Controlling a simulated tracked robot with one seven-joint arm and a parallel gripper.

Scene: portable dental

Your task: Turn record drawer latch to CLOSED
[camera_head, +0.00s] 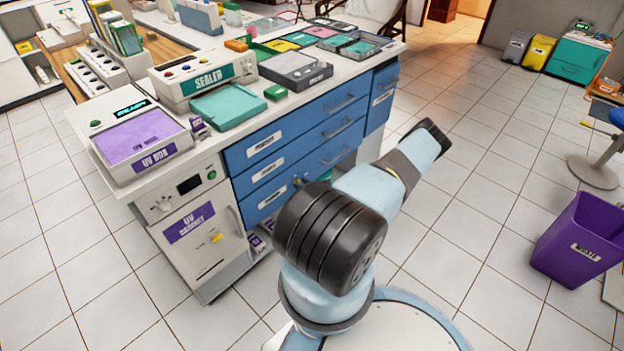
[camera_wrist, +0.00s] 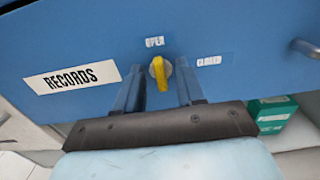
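The blue record drawer front with its white RECORDS label (camera_wrist: 73,77) fills the wrist view. In the head view, the lowest blue drawer (camera_head: 268,199) is partly behind my arm. The yellow latch (camera_wrist: 159,73) lies roughly upright in the wrist picture, in line with the small label above it (camera_wrist: 154,42), which seems to read OPEN. A second small label (camera_wrist: 208,61), seemingly CLOSED, is to the latch's upper right. My gripper (camera_wrist: 160,66) is open, one finger on each side of the latch, with gaps visible.
A metal drawer handle (camera_wrist: 306,48) is at the right of the wrist view. The UV cabinet (camera_head: 190,215) stands left of the drawers. A purple waste bin (camera_head: 580,243) is at the right. Tiled floor is clear between the bin and the counter.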

